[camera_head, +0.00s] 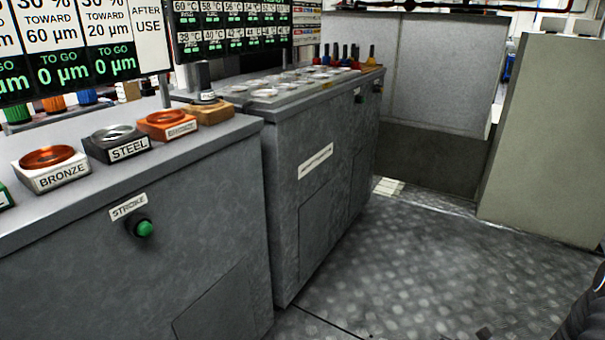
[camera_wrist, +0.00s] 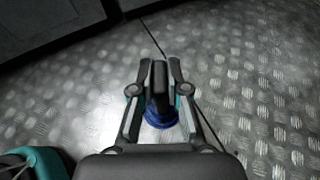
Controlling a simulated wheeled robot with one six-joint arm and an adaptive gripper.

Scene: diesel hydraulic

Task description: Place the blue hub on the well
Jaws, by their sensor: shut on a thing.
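In the wrist view my gripper (camera_wrist: 160,78) is shut on a dark upright stem with a blue round base, the blue hub (camera_wrist: 158,119). The hub is held between the fingers above the metal floor, and the fingers hide part of it. In the head view, a far grey bench (camera_head: 325,112) has several pale round spots (camera_head: 268,92) on its top, which may be wells. I cannot tell which one is the well of the task. My gripper and the held hub are not clearly seen in the head view.
The near bench (camera_head: 190,225) carries labelled bronze (camera_head: 50,168) and steel (camera_head: 115,143) blocks, an orange block (camera_head: 167,124) and a green button (camera_head: 144,228). Coloured pegs (camera_head: 345,55) stand at the far bench's back. The patterned floor (camera_head: 430,270) is clear. A pale cabinet (camera_head: 545,140) stands right.

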